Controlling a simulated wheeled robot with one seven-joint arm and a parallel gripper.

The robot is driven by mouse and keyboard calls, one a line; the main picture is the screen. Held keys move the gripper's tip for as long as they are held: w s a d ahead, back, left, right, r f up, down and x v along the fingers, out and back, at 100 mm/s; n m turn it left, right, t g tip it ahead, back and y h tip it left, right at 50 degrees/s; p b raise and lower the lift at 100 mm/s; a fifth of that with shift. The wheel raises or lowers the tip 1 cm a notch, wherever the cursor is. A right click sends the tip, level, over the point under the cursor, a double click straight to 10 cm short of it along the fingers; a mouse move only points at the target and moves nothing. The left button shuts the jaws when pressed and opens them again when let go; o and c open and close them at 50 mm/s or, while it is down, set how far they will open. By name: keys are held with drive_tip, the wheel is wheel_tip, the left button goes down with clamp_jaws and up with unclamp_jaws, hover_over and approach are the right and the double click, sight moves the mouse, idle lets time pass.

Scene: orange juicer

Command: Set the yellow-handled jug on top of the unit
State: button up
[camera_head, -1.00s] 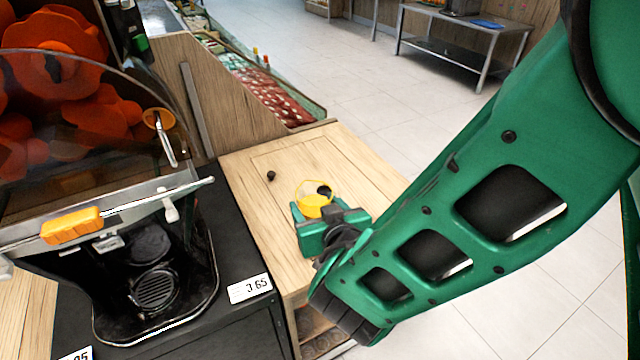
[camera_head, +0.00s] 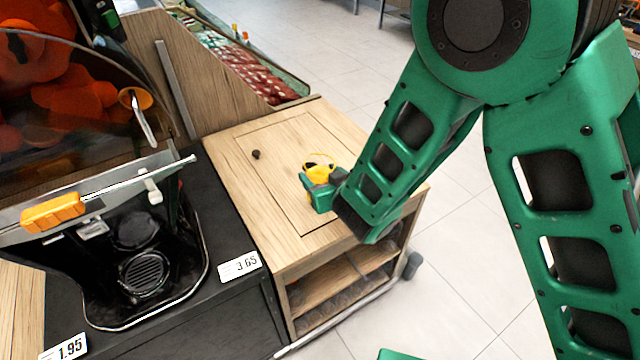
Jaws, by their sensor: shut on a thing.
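My gripper (camera_head: 318,188) is at the centre of the view, over the right part of the wooden unit's top. It is shut on the yellow-handled jug (camera_head: 319,161), of which a yellow part and the round rim show. The gripper and arm hide the jug's lower part, so I cannot tell whether it touches the wood. The wooden unit (camera_head: 262,206) has a flat, light top with a panel outline and open shelves below.
The orange juicer (camera_head: 55,213) stands at left on a black counter with price tags (camera_head: 240,265). A small dark knob (camera_head: 256,154) sits on the unit's top. A crate of red produce (camera_head: 240,65) lies behind. Much of the unit's top is clear.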

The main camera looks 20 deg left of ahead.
drive_tip(key=shift+f, duration=1.65)
drive_tip(key=shift+f, duration=0.2)
drive_tip(key=o, duration=1.5)
drive_tip(key=shift+r, duration=0.1)
